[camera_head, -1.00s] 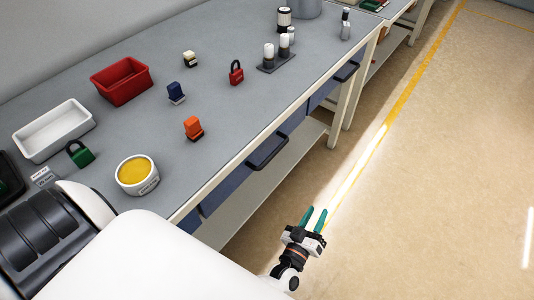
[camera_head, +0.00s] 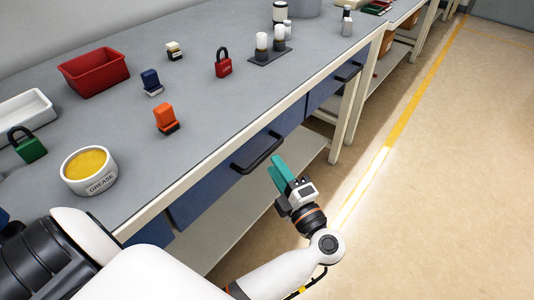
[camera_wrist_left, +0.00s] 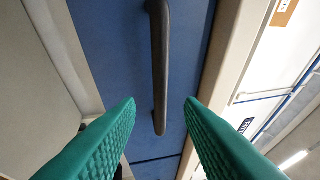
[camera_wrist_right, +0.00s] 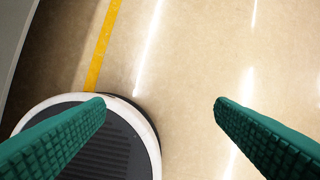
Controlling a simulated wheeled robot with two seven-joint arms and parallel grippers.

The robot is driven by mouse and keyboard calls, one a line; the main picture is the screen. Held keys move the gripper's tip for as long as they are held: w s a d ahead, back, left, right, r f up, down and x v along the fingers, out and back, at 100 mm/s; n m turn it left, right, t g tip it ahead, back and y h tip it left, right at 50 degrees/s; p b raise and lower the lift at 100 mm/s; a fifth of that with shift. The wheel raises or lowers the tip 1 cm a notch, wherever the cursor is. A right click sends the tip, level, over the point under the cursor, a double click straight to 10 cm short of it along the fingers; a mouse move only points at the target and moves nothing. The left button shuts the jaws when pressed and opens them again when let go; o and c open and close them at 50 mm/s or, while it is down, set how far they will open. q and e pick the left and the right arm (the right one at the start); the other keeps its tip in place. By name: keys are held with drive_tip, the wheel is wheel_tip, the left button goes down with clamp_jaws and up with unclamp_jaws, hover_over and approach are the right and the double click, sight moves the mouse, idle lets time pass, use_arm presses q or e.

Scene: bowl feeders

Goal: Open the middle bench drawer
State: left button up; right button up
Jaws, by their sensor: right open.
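The bench has blue drawer fronts under its top. The drawer nearest my left gripper (camera_head: 282,170) has a blue front (camera_head: 205,193) and a black bar handle (camera_head: 258,152); it looks closed. My left gripper is open, just right of the handle in the head view and apart from it. In the left wrist view the handle (camera_wrist_left: 160,70) runs lengthwise, beyond and between the two green fingers, against the blue front. My right gripper (camera_wrist_right: 160,105) shows only in its own wrist view, open and empty above the floor.
Another blue drawer with a black handle (camera_head: 347,71) lies farther along the bench. On the grey bench top (camera_head: 190,160) stand a grease tub (camera_head: 89,171), padlocks and a red bin (camera_head: 94,72). A lower shelf lies beneath. The floor (camera_head: 450,190) at right is clear.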

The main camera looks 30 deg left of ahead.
sight(267, 152)
use_arm(q)
drive_tip(key=shift+x, duration=2.75)
clamp_jaws()
